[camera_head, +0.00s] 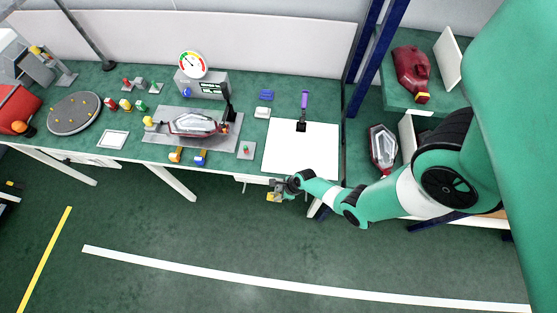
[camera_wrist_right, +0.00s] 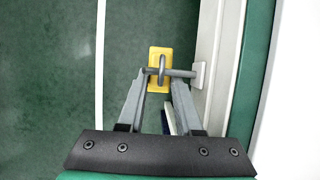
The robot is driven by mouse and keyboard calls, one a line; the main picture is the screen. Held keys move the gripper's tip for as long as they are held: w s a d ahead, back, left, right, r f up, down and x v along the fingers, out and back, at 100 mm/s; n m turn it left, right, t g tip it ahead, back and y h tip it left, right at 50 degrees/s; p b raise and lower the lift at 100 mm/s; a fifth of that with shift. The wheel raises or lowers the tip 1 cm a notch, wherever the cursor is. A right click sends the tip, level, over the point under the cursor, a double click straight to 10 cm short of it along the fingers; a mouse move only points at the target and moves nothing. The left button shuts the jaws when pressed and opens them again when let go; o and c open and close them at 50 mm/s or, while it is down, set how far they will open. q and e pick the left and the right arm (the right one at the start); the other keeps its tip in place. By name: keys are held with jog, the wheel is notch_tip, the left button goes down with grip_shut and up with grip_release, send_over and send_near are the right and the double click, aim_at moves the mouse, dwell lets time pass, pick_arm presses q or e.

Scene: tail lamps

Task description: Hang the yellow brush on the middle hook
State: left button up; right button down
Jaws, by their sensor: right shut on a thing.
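The yellow brush (camera_wrist_right: 154,53) is in front of my right gripper (camera_wrist_right: 162,82), which is shut on it. In the right wrist view a grey loop on the brush overlaps a grey hook (camera_wrist_right: 185,73) that sticks out from a pale plate on the table's front edge. I cannot tell for sure whether the loop is around the hook. In the head view my right gripper (camera_head: 284,188) and the yellow brush (camera_head: 272,197) are just below the front edge, beside the white board. Another hook (camera_head: 243,188) shows farther left. My left gripper is not in view.
A white board (camera_head: 285,155) lies on the green table above the gripper, with a purple-handled tool (camera_head: 304,105) on it. A tail lamp (camera_head: 195,124) sits on a grey plate to the left. Open green floor (camera_head: 210,235) lies in front of the table.

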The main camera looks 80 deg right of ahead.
jog(key=shift+s, duration=0.1)
dwell(0.3)
jog(key=c, duration=0.5)
grip_release()
jog(key=shift+a, duration=0.1)
jog(key=p+v, duration=0.7)
jog(key=v, duration=0.4)
jog(key=shift+r, duration=0.3)
